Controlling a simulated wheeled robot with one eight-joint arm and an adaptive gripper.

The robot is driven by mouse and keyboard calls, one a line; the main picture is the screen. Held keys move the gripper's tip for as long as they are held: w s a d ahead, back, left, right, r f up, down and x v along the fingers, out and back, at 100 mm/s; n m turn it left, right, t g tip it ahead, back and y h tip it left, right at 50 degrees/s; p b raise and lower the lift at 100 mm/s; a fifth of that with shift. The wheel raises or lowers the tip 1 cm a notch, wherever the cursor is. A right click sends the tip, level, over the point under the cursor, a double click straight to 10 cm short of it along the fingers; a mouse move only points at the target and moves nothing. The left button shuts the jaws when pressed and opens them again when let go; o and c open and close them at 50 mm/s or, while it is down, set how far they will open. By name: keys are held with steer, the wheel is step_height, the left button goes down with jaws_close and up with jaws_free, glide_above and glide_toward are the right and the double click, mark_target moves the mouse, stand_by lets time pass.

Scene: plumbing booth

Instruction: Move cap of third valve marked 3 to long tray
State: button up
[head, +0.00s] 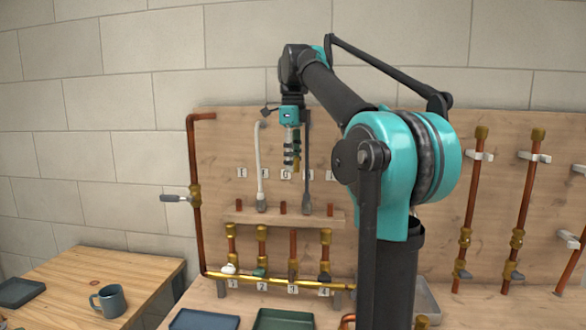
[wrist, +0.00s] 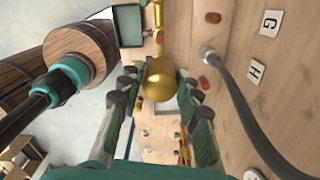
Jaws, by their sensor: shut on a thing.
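My gripper (head: 292,152) is raised in front of the wooden board, pointing down, above the shelf. In the wrist view its fingers (wrist: 159,95) are shut on a round brass cap (wrist: 158,82). In the head view the cap is small and barely shows at the fingertips. The third valve (head: 293,248), above label 3 (head: 293,289), shows a bare copper top, while valves 1, 2 and 4 carry brass tops. A blue tray (head: 204,321) and a green tray (head: 283,318) lie at the front edge, partly cut off; I cannot tell which is the long tray.
A mug (head: 108,301) and a dark tray (head: 17,291) stand on the left side table. A grey tray (head: 431,305) is partly hidden behind my arm. More copper pipes (head: 473,195) stand at right.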

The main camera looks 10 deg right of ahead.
steer(key=shift+r, duration=1.35)
